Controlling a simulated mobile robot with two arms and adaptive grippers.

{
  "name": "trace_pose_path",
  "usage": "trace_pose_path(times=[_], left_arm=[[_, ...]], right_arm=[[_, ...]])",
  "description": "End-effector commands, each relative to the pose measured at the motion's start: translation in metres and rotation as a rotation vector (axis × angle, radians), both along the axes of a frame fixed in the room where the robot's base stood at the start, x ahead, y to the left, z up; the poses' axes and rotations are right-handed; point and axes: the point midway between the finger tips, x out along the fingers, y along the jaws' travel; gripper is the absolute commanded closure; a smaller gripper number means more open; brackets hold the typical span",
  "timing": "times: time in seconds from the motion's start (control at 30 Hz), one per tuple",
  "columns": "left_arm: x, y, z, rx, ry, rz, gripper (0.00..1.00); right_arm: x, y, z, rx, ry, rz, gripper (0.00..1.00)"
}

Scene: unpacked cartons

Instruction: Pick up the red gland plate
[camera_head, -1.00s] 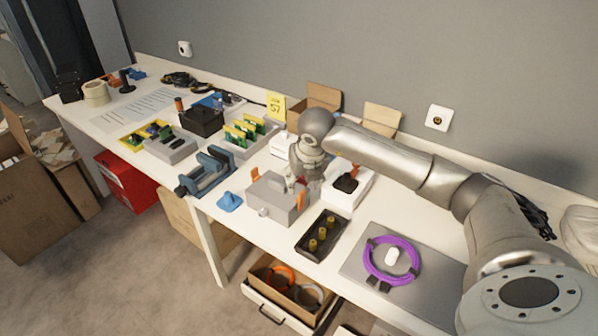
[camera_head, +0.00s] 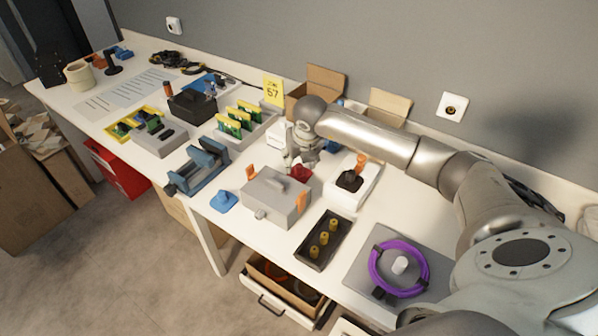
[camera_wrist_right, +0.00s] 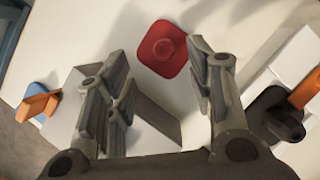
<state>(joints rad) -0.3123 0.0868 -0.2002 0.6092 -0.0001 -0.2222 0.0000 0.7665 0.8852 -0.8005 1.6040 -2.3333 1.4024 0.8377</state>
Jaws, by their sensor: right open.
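The red gland plate (camera_wrist_right: 163,48) lies on the white table. In the right wrist view it is a rounded red square with a raised round middle, ahead of the fingertips and between their lines. In the head view the red plate (camera_head: 300,173) shows partly, behind the grey box and just below my right gripper. My right gripper (camera_head: 299,163) is open and empty; its spread fingers also show in the right wrist view (camera_wrist_right: 158,62). It does not hold the plate. I cannot tell its exact height above the plate. My left gripper is not in view.
A grey box (camera_head: 268,195) with orange clips stands in front of the plate. A white tray with a black part (camera_head: 350,181) stands to the right. A blue vise (camera_head: 200,167) and a blue piece (camera_head: 223,201) are to the left. Cardboard boxes (camera_head: 389,107) stand behind.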

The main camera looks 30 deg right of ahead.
Motion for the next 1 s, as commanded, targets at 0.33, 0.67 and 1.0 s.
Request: trace_pose_path(times=[0.33, 0.67, 1.0], left_arm=[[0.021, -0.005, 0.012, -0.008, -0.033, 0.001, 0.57], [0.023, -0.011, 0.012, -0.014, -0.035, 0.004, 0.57], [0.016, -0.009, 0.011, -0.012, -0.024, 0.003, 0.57]], right_arm=[[0.015, -0.009, -0.039, 0.002, 0.001, -0.001, 0.51], [0.018, -0.011, -0.047, -0.001, 0.000, 0.000, 0.51], [0.017, -0.011, -0.046, -0.001, 0.001, 0.000, 0.92]])
